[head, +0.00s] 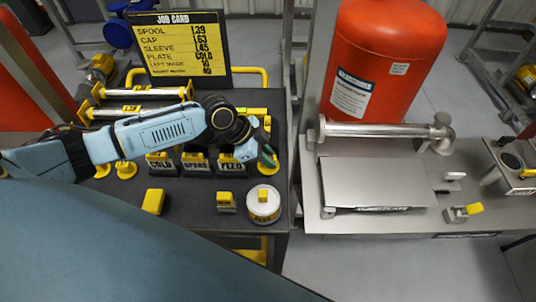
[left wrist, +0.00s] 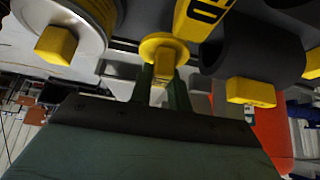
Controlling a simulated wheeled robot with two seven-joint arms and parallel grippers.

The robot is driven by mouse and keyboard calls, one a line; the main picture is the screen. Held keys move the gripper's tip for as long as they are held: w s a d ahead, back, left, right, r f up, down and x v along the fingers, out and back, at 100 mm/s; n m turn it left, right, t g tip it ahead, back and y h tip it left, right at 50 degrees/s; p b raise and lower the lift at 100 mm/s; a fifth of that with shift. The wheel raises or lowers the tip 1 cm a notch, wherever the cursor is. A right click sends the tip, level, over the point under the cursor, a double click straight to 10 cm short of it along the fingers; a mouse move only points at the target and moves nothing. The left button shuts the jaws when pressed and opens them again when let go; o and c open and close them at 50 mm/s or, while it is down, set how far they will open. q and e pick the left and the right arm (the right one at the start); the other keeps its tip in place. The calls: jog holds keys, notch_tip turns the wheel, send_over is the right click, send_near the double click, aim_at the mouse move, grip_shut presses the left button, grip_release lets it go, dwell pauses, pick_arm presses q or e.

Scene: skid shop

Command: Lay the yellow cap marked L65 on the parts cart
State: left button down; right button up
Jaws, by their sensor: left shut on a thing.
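My left gripper (head: 267,158) reaches over the right side of the dark parts cart (head: 283,215). It is shut on a yellow cap (head: 268,169), a flanged disc with a small grip block. In the left wrist view the fingers (left wrist: 163,90) close on the block of this cap (left wrist: 158,45). I cannot read a mark on it, nor tell whether it touches the cart top. Two similar yellow caps stand farther left on the cart, one of them (head: 125,169) beside my left forearm. My right gripper is not in view.
The job card (head: 180,45) stands at the cart's back. A white tin (head: 264,205) and yellow-topped blocks stand in front. Right of a gap is a steel bench (head: 300,222) with a red tank (head: 385,60).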

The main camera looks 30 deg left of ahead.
pick_arm(q)
jog(key=shift+f, duration=0.2)
dwell(0.4)
jog(key=shift+f+b, duration=0.75)
jog(key=shift+f, duration=0.15)
jog(key=shift+f, duration=0.3)
jog(key=shift+f+b, duration=0.35)
jog(key=shift+f, duration=0.05)
jog(key=shift+f, duration=0.35)
dwell(0.5)
jog(key=c, duration=1.3)
grip_release()
jog(key=shift+c, duration=0.5)
